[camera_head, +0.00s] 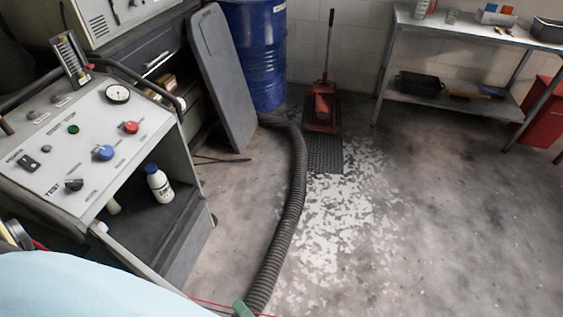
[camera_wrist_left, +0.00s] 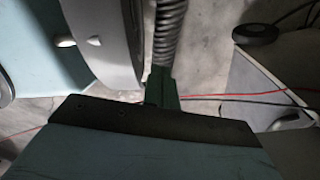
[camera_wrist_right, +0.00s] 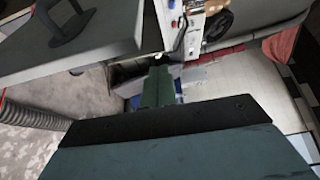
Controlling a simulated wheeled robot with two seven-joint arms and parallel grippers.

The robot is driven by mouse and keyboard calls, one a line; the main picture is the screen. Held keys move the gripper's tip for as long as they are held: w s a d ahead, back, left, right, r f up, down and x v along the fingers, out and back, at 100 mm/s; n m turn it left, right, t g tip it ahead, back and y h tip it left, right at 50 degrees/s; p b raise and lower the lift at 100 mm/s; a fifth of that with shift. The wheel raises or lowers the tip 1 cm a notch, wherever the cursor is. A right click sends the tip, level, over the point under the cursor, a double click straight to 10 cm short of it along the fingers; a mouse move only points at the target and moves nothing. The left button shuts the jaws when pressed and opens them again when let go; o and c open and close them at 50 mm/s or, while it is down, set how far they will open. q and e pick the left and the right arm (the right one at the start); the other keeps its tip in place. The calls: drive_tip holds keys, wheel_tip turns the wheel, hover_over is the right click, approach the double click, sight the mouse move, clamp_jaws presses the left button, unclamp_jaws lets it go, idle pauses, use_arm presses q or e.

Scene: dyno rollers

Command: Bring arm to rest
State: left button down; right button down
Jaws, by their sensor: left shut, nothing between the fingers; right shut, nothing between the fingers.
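A control cart (camera_head: 85,140) with knobs and a white bottle (camera_head: 159,184) stands at left. The ribbed hose (camera_head: 297,185) runs over the floor. A blue barrel (camera_head: 258,55), a red jack (camera_head: 321,105) and a metal shelf (camera_head: 470,32) stand behind. The floor at right is clear.

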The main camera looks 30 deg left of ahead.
drive_tip(key=w+d+f+n+t+h, duration=0.15)
drive_tip(key=w+d+f+h, duration=0.35)
drive_tip(key=f, duration=0.5)
drive_tip(key=w+d+f+n+h, duration=0.25)
drive_tip(key=d+f+h, duration=0.45)
drive_tip(key=d+f, duration=1.1)
drive_tip(key=s+d+f+n+g+h, duration=0.1)
drive_tip(key=s+d+f+g+h, duration=0.2)
drive_tip(key=s+d, duration=0.8)
drive_tip(key=s+d+f+n+g+h, duration=0.1)
drive_tip(key=s+d+f+g+h, duration=0.1)
drive_tip(key=s+d+f, duration=0.5)
drive_tip(key=s+d+g, duration=0.1)
drive_tip(key=s+d, duration=0.2)
drive_tip(key=d, duration=0.1)
drive_tip(key=shift+s+d+f+h, duration=0.3)
drive_tip(key=shift+s+f+h, duration=0.05)
drive_tip(key=shift+h, duration=0.05)
